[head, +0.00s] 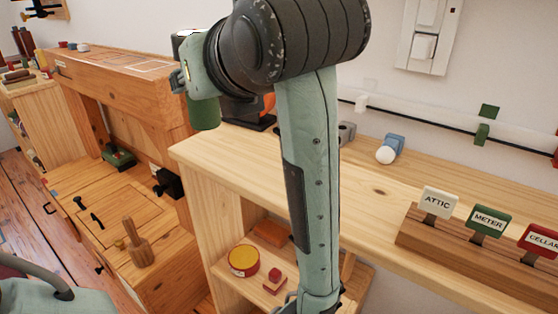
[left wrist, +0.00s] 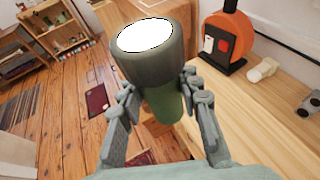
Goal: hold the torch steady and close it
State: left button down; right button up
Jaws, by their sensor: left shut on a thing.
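The torch has a green body and a wide dark head. In the left wrist view the torch (left wrist: 165,103) stands tilted between the fingers, with its round white face bright and turned up toward the camera. My left gripper (left wrist: 160,88) is shut on it, one finger on each side. In the head view the green end of the torch (head: 203,113) hangs below my left gripper (head: 184,80), left of the wrist. Part of the torch is hidden there by the gripper and wrist. My right gripper is not in view.
A pale wooden bench (head: 375,190) holds a blue-and-white bulb-shaped thing (head: 387,152) and a stand with signs (head: 480,253). An orange device (left wrist: 229,38) stands close beyond the torch. A workbench (head: 100,195) with a mallet (head: 137,244) is at left. The middle benchtop has free room.

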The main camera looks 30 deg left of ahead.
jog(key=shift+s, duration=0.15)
pick_arm(q)
jog(key=shift+w+d+f, duration=0.85)
jog(key=shift+w+f, duration=0.9)
jog(key=shift+f, duration=0.05)
jog(key=shift+w+d+f, duration=0.9)
jog(key=shift+w+f, duration=0.8)
jog(key=shift+f, duration=0.15)
jog(key=shift+w+d+f, duration=0.85)
jog(key=shift+w+f, duration=0.9)
jog(key=shift+f, duration=0.05)
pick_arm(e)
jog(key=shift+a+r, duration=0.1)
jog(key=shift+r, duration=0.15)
pick_arm(q)
jog(key=shift+f, duration=0.1)
